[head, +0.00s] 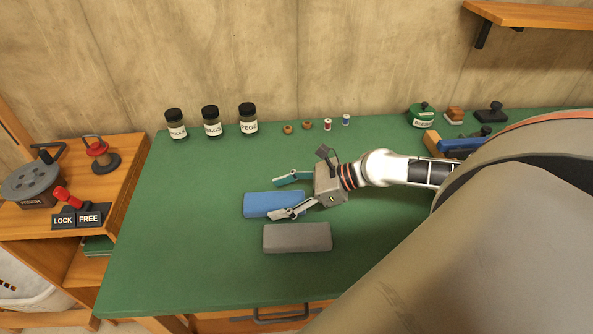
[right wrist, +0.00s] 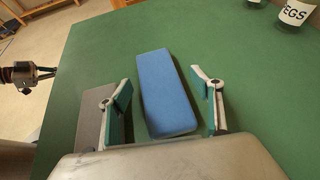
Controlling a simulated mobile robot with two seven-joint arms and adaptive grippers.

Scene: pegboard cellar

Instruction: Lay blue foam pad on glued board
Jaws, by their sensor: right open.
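The blue foam pad (head: 262,204) lies flat on the green bench, just behind a grey block (head: 297,238). In the right wrist view the pad (right wrist: 165,92) lies between the spread fingers, with a gap to each. A wooden piece (head: 433,143) with a blue object (head: 462,145) beside or on it is at the right, partly hidden by my arm; I cannot tell if it is the glued board. A metal gripper-like part, apparently my left gripper (right wrist: 42,73), shows beyond the bench edge.
Three labelled jars (head: 211,121) and small spools stand along the back. A green tin (head: 422,114) and stamp-like items (head: 491,112) are at the back right. A wooden side bench (head: 115,190) with a winch and lever is at the left. The bench's left front is clear.

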